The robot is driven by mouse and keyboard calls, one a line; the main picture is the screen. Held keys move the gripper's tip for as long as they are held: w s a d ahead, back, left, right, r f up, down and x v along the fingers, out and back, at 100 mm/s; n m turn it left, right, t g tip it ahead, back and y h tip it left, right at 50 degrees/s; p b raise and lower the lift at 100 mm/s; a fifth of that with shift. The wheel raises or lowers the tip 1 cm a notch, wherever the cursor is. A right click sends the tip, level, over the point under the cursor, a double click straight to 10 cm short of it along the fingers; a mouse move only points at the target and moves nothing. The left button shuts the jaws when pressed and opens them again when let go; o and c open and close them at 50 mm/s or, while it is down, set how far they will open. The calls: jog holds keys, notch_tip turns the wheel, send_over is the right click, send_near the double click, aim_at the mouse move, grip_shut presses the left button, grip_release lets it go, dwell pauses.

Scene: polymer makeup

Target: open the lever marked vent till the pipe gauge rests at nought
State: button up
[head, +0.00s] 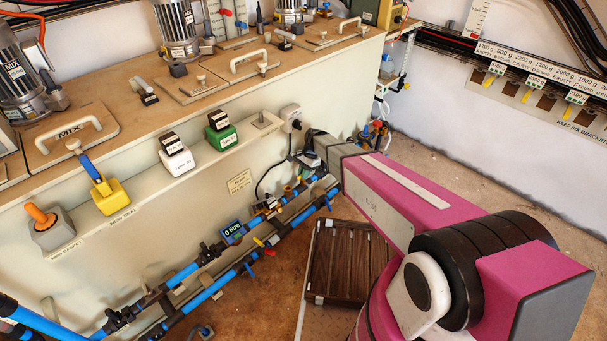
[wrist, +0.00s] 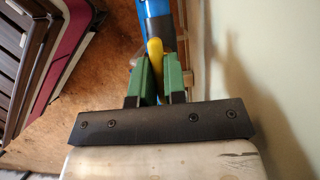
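In the wrist view, my gripper (wrist: 157,78) has its two green fingers on either side of a yellow lever (wrist: 155,58). The lever fills the gap between them, and the fingers look closed on it. A blue pipe (wrist: 148,8) with a dark fitting lies just beyond. In the head view, my pink arm reaches down to the far end of the pipe run (head: 205,262), and the fingers there are too small to make out. A small blue-framed gauge (head: 232,232) on the pipe seems to read "0 litre". No vent marking is legible.
Another yellow lever (head: 258,241) and a blue lever (head: 250,270) sit along the pipes. A dark slatted crate (head: 340,262) stands on the floor close to them. The pale bench front (head: 130,245) rises behind the pipes. Mixers and lids with handles (head: 72,128) are on the bench top.

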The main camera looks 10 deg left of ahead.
grip_shut()
jog(key=shift+n+h, duration=0.4)
jog(key=shift+n, duration=0.4)
jog(key=o, duration=0.7)
grip_release()
jog(key=v, duration=1)
jog(key=shift+w+d+r, duration=0.15)
jog(key=shift+w+r, duration=0.05)
jog(key=shift+r, duration=0.15)
